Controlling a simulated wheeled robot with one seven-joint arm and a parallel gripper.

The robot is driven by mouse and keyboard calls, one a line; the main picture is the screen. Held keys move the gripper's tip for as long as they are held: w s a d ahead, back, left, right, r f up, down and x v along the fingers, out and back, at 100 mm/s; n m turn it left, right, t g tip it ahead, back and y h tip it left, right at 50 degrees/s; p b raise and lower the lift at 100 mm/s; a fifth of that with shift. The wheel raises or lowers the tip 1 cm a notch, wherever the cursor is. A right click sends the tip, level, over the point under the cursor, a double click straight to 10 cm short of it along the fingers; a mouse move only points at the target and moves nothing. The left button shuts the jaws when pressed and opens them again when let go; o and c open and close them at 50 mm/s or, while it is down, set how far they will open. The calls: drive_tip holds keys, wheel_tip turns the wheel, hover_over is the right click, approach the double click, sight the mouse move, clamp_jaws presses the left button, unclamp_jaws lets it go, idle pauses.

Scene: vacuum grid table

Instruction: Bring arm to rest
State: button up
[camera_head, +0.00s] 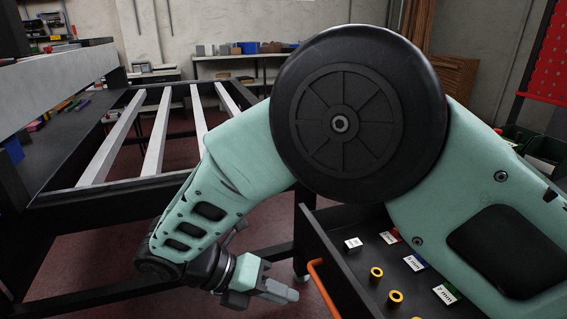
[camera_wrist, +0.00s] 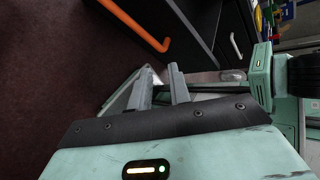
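My arm is folded across the head view, with its large black joint in the centre. My gripper (camera_head: 280,291) hangs low in front of the tool cart (camera_head: 303,222), pointing right, with no object visible in it. In the wrist view my gripper (camera_wrist: 159,76) shows two grey fingers standing apart with a gap between them. The vacuum grid table (camera_head: 100,197), a dark frame with pale rails, stands at the left, apart from the gripper.
The cart's orange handle (camera_head: 323,289) is close to the right of my gripper; it also shows in the wrist view (camera_wrist: 136,25). Yellow rings (camera_head: 395,298) and small labelled blocks (camera_head: 414,262) lie on the cart. A workbench (camera_head: 262,57) stands at the back. Dark red floor shows below the table.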

drive_tip(key=s+d+r+m+y+p, duration=0.1)
drive_tip(key=s+d+r+m+y, duration=0.4)
drive_tip(key=m, duration=0.7)
drive_tip(key=s+d+r+m+y+p, duration=0.2)
drive_tip(key=s+d+r+m+y, duration=0.4)
drive_tip(key=d+m, duration=0.4)
wheel_tip(320, 180, up, 2)
drive_tip(key=s+m, duration=0.1)
drive_tip(key=m, duration=0.1)
drive_tip(key=shift+s+r+m+g, duration=0.2)
drive_tip(key=shift+m+g, duration=0.2)
